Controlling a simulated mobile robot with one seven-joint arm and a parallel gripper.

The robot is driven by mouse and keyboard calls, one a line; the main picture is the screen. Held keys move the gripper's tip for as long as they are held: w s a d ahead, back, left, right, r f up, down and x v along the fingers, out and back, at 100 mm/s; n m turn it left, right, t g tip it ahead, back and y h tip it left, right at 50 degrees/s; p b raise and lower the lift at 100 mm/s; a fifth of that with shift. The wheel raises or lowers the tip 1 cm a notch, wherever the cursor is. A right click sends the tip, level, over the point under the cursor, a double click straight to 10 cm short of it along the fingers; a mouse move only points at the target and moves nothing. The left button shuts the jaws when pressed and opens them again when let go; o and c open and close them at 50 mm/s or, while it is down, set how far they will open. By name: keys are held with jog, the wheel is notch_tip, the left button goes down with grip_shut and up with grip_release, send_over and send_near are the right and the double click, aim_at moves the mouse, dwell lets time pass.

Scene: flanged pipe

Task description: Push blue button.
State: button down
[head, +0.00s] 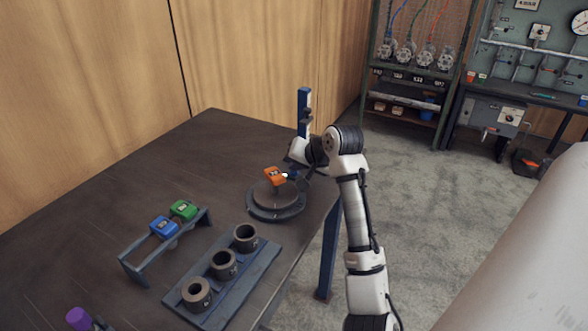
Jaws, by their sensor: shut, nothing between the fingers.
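A blue block-like piece (164,227) sits on a low rack at the left, next to a green one. A small blue spot (292,174) shows right beside my gripper, close to an orange piece (274,176) on top of a round dark flange (276,200). I cannot tell which of these blue things is the button. My gripper (291,176) is shut and empty, at the right side of the orange piece and above the flange. The arm hides part of this area, and I cannot tell whether the fingertips touch anything.
The green piece (183,210) shares the rack (138,275). A dark tray (216,309) holds three ring sockets near the front edge. A blue post (304,108) stands behind my gripper. A purple-topped item (78,318) lies front left. The table's back left is clear.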

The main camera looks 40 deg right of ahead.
dwell(0.3)
jog(key=shift+r+p, duration=0.35)
jog(key=shift+p, duration=0.25)
notch_tip(320, 180, up, 6)
jog(key=p, duration=0.5)
jog(key=shift+p, duration=0.4)
